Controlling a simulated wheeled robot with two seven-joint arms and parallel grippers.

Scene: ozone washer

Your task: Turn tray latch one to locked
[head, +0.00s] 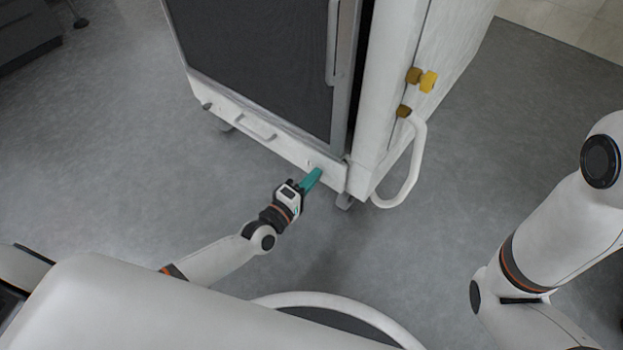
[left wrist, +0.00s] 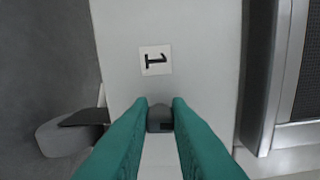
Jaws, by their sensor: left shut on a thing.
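The tray front is a white panel (head: 285,146) low on the ozone washer, and it also fills the middle of the left wrist view (left wrist: 200,50). A white label marked 1 (left wrist: 155,60) is on it, turned sideways in the wrist picture. Latch one is a small dark grey knob (left wrist: 160,116) below that label. My left gripper (head: 314,176) has teal fingers, also seen in the left wrist view (left wrist: 160,112). They stand either side of the knob and are shut on it. In the head view the fingers hide the knob. Whether the latch is locked cannot be told.
The tray handle (head: 256,127) is left of my gripper. The washer's dark door (head: 255,60) is above. A curved white handle (head: 413,165) and yellow knobs (head: 428,81) are on its right side. A castor (head: 345,199) stands below the corner. The floor in front is clear.

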